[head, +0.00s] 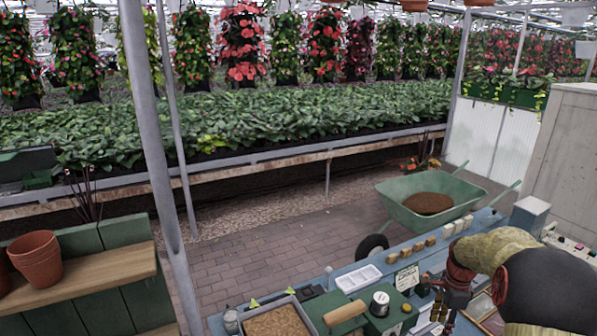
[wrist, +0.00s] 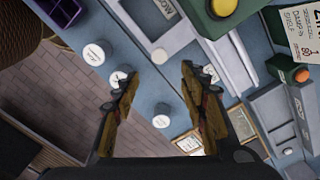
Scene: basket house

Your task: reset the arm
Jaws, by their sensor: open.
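My gripper (wrist: 160,72) is open in the wrist view, its two worn yellow-brown fingers spread apart. Nothing is held between them. It hangs over a blue bench (wrist: 150,97), with small white round-topped items around the fingertips. In the head view my arm reaches in from the right edge over the bench (head: 348,268); its bulk hides part of the bench's right side, and the fingers are hard to make out there.
The bench carries a white tray (head: 358,279), a soil-filled tray (head: 308,318), a green box with a yellow button (wrist: 222,8) and label cards (head: 406,278). A green wheelbarrow (head: 450,213) stands behind it. A metal post (head: 158,150) rises at left. Brick floor (head: 270,250) is open beyond.

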